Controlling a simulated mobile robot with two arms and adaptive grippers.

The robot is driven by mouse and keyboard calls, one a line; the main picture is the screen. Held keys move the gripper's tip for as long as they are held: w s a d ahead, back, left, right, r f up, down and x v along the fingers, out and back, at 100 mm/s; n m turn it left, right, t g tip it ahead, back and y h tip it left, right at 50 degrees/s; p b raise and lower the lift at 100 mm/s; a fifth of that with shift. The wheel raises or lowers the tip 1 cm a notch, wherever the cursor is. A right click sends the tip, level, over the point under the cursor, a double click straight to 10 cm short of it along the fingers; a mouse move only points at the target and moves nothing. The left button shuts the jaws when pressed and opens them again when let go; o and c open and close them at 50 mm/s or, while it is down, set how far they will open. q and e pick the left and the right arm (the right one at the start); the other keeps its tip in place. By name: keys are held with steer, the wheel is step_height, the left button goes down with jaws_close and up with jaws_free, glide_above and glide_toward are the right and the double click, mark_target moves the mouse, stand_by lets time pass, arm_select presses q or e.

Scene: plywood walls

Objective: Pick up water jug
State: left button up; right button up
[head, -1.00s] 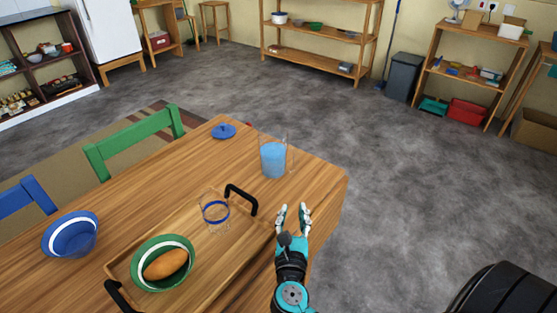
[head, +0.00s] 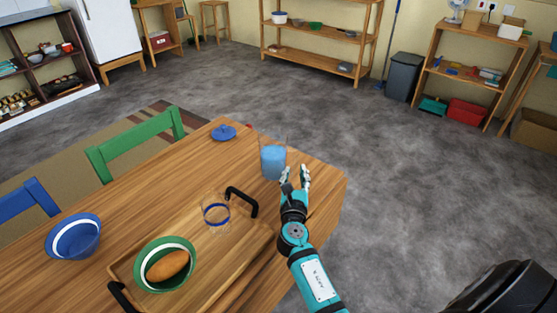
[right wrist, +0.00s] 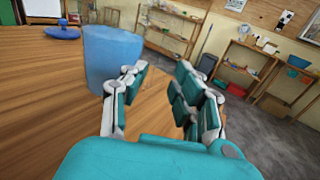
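The water jug (head: 273,161) is a clear jug with blue water, upright near the far right edge of the wooden table. It also shows in the right wrist view (right wrist: 108,57), just ahead and to the left of my right gripper. My right gripper (head: 296,173) is open, with its fingers pointing toward the jug's right side. In the right wrist view (right wrist: 155,90) nothing is between its fingers. The jug's handle cannot be made out. My left gripper is not in view.
A blue lid (head: 223,132) lies on the table beyond the jug. A wooden tray (head: 222,265) with black handles holds a glass (head: 215,213) and a green bowl (head: 150,282) with a brown loaf-like item. A blue bowl (head: 72,238) stands left. Open floor lies right of the table.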

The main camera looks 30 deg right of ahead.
mark_target(295, 170)
steer(key=shift+x, duration=1.55)
steer(key=shift+s, duration=0.1)
steer(key=shift+c, duration=0.3)
jaws_close()
steer(key=shift+r, duration=0.15)
